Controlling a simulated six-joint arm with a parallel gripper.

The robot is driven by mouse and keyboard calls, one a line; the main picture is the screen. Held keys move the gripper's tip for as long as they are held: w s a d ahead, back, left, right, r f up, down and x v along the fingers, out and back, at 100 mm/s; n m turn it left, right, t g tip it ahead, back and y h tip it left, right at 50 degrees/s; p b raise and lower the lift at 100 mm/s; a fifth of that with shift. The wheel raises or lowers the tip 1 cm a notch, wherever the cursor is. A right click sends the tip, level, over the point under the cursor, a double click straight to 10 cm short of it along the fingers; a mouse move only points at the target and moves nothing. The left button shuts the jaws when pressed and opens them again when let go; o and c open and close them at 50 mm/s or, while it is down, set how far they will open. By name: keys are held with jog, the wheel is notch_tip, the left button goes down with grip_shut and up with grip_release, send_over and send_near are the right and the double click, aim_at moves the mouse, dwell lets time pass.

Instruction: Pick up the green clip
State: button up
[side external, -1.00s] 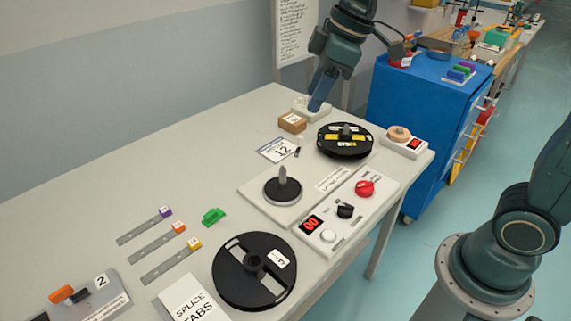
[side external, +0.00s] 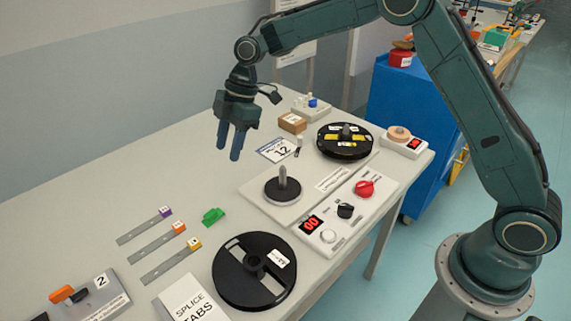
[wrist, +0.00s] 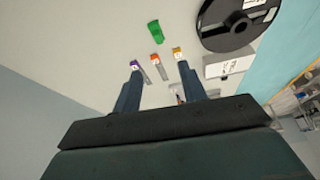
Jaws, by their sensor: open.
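The green clip (side external: 213,216) lies on the table, just right of the metal strips with coloured ends. It also shows in the wrist view (wrist: 155,32), beyond my fingertips near the top. My gripper (side external: 229,154) is open and empty, pointing down well above the table, up and to the right of the clip in the side view. In the wrist view my two fingers (wrist: 160,78) are spread apart, with nothing between them in their hold.
Strips with purple (side external: 165,211), orange (side external: 178,227) and yellow (side external: 194,243) ends lie left of the clip. A black reel (side external: 228,285) lies near it at the front. A spindle plate (side external: 262,213) stands to the right. The table left of my gripper is clear.

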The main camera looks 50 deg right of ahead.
jog(key=shift+n+g, duration=0.3)
jog(key=shift+n, duration=0.5)
jog(key=f, duration=0.1)
jog(key=w+a+f, duration=0.1)
jog(key=f, duration=0.2)
jog(key=shift+w+a, duration=0.2)
jog(key=shift+w, duration=0.05)
jog(key=shift+f, duration=0.15)
send_over(212, 212)
jog(key=d, duration=0.2)
jog(key=shift+d+f, duration=0.2)
jog(key=shift+f, duration=3.65)
jog(key=shift+x, duration=2.6)
jog(key=shift+w, duration=0.1)
jog(key=c, duration=0.9)
